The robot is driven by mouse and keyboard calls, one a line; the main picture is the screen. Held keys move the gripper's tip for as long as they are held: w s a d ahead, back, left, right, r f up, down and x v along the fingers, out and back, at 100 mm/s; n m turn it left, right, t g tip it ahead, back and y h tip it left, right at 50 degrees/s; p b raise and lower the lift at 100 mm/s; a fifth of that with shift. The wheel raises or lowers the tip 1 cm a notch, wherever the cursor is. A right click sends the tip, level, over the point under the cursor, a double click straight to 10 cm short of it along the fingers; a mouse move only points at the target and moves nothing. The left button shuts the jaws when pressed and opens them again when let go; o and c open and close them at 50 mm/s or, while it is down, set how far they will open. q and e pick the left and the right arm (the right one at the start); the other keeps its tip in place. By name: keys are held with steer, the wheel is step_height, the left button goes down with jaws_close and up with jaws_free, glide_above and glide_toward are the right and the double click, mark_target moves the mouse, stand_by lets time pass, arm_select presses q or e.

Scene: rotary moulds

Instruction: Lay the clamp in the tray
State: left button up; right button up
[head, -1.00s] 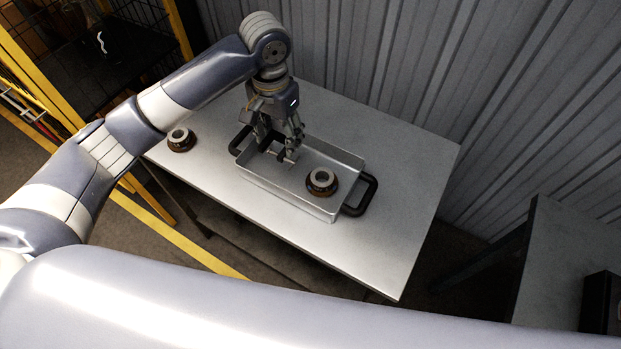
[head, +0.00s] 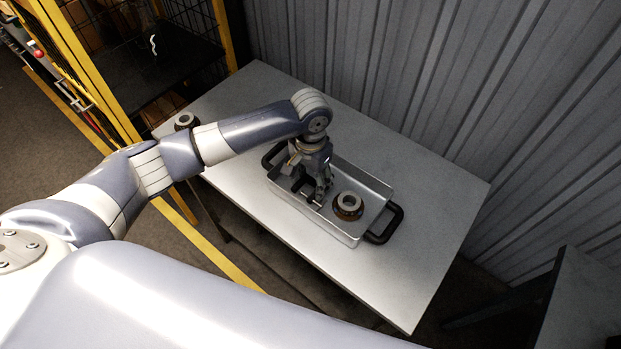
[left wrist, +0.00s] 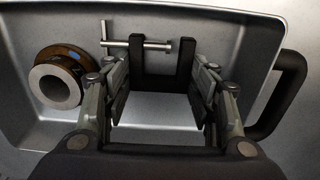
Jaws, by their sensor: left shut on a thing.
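The clamp (left wrist: 184,68) is a dark U-shaped frame with a silvery screw and cross-bar, seen in the left wrist view. My left gripper (left wrist: 160,88) is shut on its dark frame, one finger on each side. In the head view my left gripper (head: 314,190) points down inside the tray and partly hides the clamp. The tray (head: 372,182) is a shallow metal pan with black handles, and it also shows in the left wrist view (left wrist: 240,45). The clamp is low over the tray floor; I cannot tell if it touches. My right gripper is out of view.
A brown and grey ring-shaped part (head: 348,205) sits in the tray beside the clamp. A similar part (head: 186,121) stands at the table's left. The grey table (head: 430,220) is clear on the right. A ribbed wall (head: 420,90) runs behind; a yellow-framed cage (head: 228,35) stands at the back left.

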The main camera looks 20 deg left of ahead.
mark_target(310, 189)
arm_select(q)
steer(key=shift+f, duration=0.1)
steer(key=o, duration=1.3)
steer(key=shift+c, duration=0.2)
step_height(310, 189, up, 12)
steer(key=b, duration=0.2)
steer(key=shift+s, duration=0.1)
